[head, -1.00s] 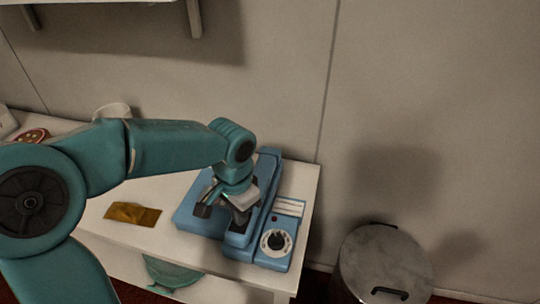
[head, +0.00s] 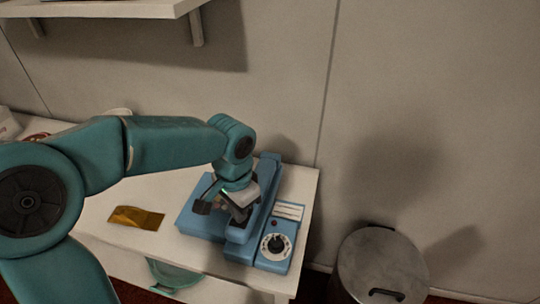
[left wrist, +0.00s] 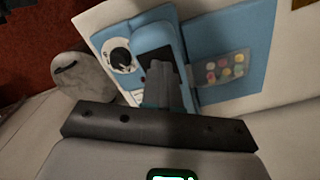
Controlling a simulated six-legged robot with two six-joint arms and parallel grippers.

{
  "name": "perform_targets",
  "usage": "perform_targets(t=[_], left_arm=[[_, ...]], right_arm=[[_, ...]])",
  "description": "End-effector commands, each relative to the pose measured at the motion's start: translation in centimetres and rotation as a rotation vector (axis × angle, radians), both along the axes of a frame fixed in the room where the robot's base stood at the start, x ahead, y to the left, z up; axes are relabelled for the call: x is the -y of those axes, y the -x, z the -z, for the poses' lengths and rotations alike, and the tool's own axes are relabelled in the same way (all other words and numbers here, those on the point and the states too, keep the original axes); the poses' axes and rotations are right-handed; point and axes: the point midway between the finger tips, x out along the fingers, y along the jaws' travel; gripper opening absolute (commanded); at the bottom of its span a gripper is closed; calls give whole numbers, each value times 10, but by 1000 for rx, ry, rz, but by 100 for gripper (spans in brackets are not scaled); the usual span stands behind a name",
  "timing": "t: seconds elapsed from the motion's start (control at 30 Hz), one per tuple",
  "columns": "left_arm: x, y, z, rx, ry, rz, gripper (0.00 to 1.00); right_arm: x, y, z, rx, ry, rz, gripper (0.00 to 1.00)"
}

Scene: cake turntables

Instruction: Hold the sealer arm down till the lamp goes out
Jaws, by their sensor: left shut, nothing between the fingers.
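The blue sealer (head: 196,222) stands near the table's right end. Its blue sealer arm (head: 267,185) lies low along the base; it also shows in the left wrist view (left wrist: 160,35). My left gripper (head: 238,214) is shut and empty, its fingertips over the arm's front part. In the left wrist view the fingertips overlap the arm's dark pad; I cannot tell how hard they press. A small lamp (head: 274,224) above the dial (head: 275,246) looks dull red; I cannot tell whether it is lit. A packet with coloured sweets (left wrist: 225,66) lies at the sealer. My right gripper is out of view.
A gold packet (head: 136,217) lies on the white table (head: 195,265) left of the sealer. A grey lidded bin (head: 382,265) stands right of the table. A shelf (head: 120,9) hangs on the wall above.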

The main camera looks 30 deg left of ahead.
Motion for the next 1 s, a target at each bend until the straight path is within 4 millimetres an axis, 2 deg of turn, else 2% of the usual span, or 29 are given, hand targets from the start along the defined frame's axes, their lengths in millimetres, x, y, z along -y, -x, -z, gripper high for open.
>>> perform_targets(t=[0.03,1.0], left_arm=[[0,0,-11,0,0,0,0],[0,0,-118,0,1,0,0]], right_arm=[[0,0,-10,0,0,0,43],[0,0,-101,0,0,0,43]])
